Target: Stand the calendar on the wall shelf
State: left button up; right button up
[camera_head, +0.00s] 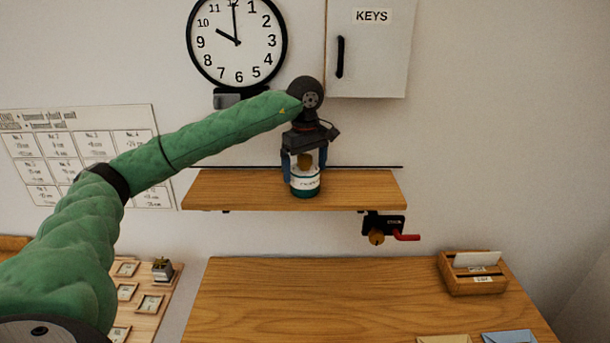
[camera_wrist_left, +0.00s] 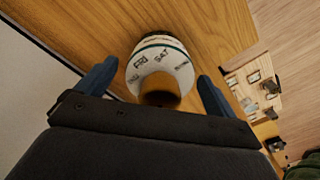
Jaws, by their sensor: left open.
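The calendar (camera_head: 305,182) is a small round drum with a white band, a teal base and a brown knob on top. It stands upright on the wooden wall shelf (camera_head: 365,190), near the shelf's middle. In the left wrist view the calendar (camera_wrist_left: 160,68) shows day letters such as FRI and SAT. My left gripper (camera_head: 304,172) is above it with its blue fingers on either side. In the left wrist view the left gripper (camera_wrist_left: 158,85) is open, with gaps between both fingers and the calendar. My right gripper is not in view.
A clock (camera_head: 237,42) and a key cabinet (camera_head: 368,50) hang above the shelf. A black bracket with a red handle (camera_head: 407,237) is below the shelf's right end. A wooden desk (camera_head: 330,295) holds a card box (camera_head: 475,272). The shelf is clear on both sides of the calendar.

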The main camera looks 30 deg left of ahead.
pick_arm(q)
notch_tip(320, 180, up, 8)
jog(key=shift+f+b, duration=0.1)
jog(key=shift+b, duration=0.95)
jog(key=shift+r, duration=1.15)
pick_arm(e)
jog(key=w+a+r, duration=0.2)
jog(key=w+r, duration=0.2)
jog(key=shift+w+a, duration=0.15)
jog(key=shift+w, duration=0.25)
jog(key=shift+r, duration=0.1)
pick_arm(q)
jog(key=shift+s+f, duration=0.1)
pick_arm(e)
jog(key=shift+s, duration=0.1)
